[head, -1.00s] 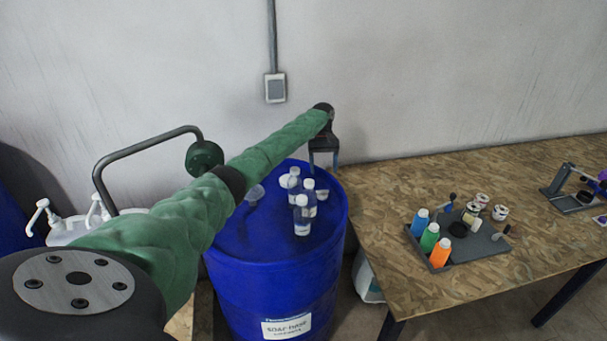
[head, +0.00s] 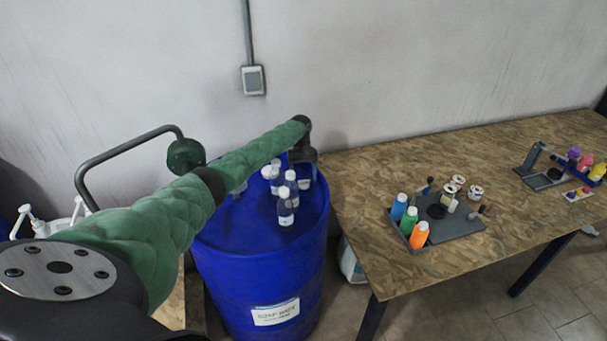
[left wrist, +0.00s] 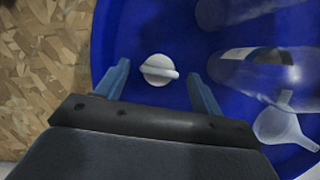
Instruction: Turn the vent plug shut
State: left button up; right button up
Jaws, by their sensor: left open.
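The vent plug (left wrist: 159,70) is a round white cap with a raised bar across it, on top of the blue drum (head: 255,285). In the left wrist view it lies between and just beyond the fingertips of my left gripper (left wrist: 158,80). The gripper is open and does not touch the plug. The bar of the plug runs roughly crosswise between the fingers. In the head view my left arm reaches over the drum, and the left gripper (head: 303,170) points down at its far right side. The plug is hidden there. My right gripper is not in view.
Several clear bottles (head: 286,207) stand on the drum lid close to the gripper. A clear funnel (left wrist: 285,127) lies on the lid at the right in the wrist view. A wooden table (head: 365,240) adjoins the drum, holding a tray of coloured bottles (head: 420,235).

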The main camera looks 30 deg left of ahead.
pick_arm(q)
jog(key=shift+c, duration=0.2)
jog(key=c, duration=0.9)
jog(key=shift+w, duration=0.1)
jog(key=shift+c, duration=0.2)
jog(key=shift+f, duration=0.1)
